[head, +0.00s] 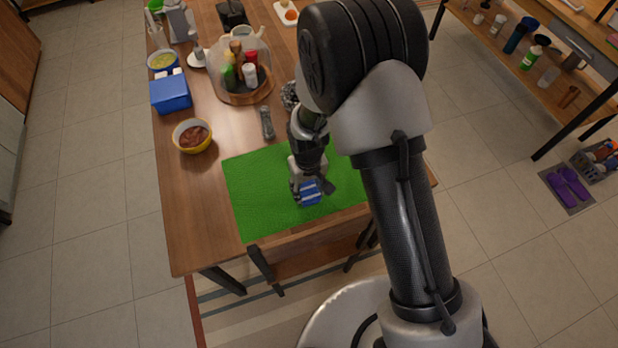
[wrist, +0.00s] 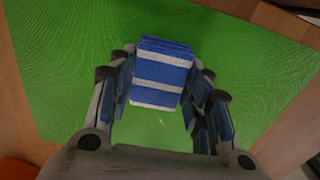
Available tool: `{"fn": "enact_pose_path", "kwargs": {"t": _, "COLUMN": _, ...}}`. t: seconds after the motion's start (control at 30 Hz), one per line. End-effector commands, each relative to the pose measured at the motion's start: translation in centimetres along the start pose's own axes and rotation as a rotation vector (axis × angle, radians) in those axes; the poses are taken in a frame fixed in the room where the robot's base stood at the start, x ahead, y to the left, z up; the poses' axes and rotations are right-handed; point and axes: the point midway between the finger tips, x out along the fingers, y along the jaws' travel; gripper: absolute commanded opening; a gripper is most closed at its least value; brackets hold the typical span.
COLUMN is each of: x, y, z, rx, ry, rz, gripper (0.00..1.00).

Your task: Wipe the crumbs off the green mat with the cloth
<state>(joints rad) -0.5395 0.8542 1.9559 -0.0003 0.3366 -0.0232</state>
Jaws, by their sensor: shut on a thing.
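The green mat (head: 255,195) lies flat at the near end of the wooden table, and it fills much of the wrist view (wrist: 60,80). My gripper (head: 308,184) points down over the mat's middle. It is shut on the folded blue cloth with white stripes (head: 311,193), which also shows between the fingers in the wrist view (wrist: 162,73). I cannot tell whether the cloth touches the mat. A tiny pale speck (wrist: 161,122) shows on the mat just below the cloth in the wrist view. Other crumbs cannot be made out, and my arm hides the mat's right part.
A yellow bowl with brown contents (head: 192,136) stands left of the mat. A grey shaker (head: 267,122) lies behind it. A round wooden tray of spice bottles (head: 245,98) and a blue box (head: 171,94) stand farther back. Bare table lies left of the mat.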

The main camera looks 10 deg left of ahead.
Motion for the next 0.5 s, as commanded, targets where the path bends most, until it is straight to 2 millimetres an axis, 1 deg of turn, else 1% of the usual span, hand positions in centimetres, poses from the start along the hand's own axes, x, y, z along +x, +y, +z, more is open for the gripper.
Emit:
{"fn": "enact_pose_path", "kwargs": {"t": 0.03, "x": -2.0, "y": 0.1, "z": -0.3, "rx": 0.001, "ry": 0.010, "rz": 0.000, "gripper": 0.26}}
{"fn": "enact_pose_path", "kwargs": {"t": 0.5, "x": -6.2, "y": 0.9, "z": -0.8, "rx": 0.005, "ry": 0.006, "rz": 0.000, "gripper": 0.26}}
